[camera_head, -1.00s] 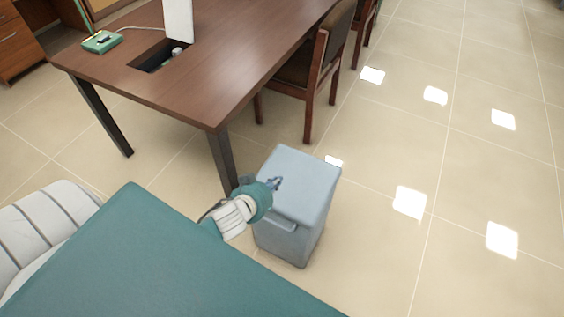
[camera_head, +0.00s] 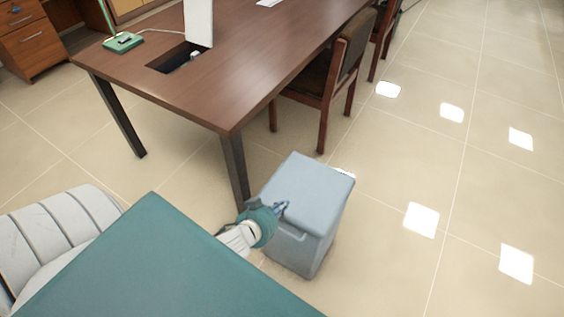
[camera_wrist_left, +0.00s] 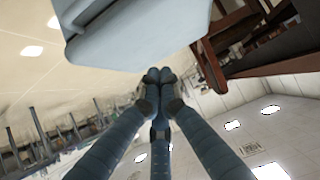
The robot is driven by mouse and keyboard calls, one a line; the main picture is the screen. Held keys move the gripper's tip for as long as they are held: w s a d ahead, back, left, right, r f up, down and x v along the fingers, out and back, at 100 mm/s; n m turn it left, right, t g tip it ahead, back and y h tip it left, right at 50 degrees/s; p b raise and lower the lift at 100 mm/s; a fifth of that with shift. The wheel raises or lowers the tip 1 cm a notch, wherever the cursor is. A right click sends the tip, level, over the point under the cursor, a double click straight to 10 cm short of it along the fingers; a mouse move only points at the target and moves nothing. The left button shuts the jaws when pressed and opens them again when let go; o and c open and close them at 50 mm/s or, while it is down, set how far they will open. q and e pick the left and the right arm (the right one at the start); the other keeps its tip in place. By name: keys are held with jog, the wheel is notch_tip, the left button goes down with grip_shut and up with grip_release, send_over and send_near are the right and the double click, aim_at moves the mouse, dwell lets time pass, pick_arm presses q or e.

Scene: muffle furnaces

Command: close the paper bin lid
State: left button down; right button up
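The paper bin (camera_head: 318,240) is a grey-blue box on the floor in the head view. Its lid (camera_head: 316,178) lies flat across the top, with no clear gap to the body. My left gripper (camera_head: 281,209) is at the lid's near left edge, its fingers together and empty. I cannot tell whether it touches the lid. In the left wrist view the fingertips (camera_wrist_left: 158,76) meet just under the pale bin (camera_wrist_left: 140,35), which fills the upper part. My right gripper is not in view.
A brown desk (camera_head: 215,90) stands behind the bin, one dark leg (camera_head: 236,170) close to the bin's left side. A wooden chair (camera_head: 325,75) is behind the bin. The tiled floor to the right (camera_head: 450,170) is clear.

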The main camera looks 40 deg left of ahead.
pick_arm(q)
notch_tip(320, 180, up, 5)
jog(key=p, duration=0.5)
jog(key=s+f+b, duration=0.4)
jog(key=s+f, duration=0.2)
jog(key=s, duration=0.2)
jog(key=s+d+f+m+g, duration=0.1)
jog(key=s+d+f+g, duration=0.15)
jog(key=s+f, duration=0.65)
jog(key=s+d+f+g, duration=0.1)
jog(key=s+f+g, duration=0.3)
jog(key=f, duration=0.9)
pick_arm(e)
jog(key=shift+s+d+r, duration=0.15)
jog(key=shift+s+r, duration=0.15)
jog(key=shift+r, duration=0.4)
pick_arm(q)
jog(key=s+d+f+m+g, duration=0.1)
jog(key=s+f+g, duration=0.1)
jog(key=s+f, duration=0.3)
jog(key=s+d+f+m+g, duration=0.1)
jog(key=s+f, duration=0.4)
jog(key=s, duration=0.7)
jog(key=shift+s+d+g+h, duration=0.3)
jog(key=shift+g, duration=0.15)
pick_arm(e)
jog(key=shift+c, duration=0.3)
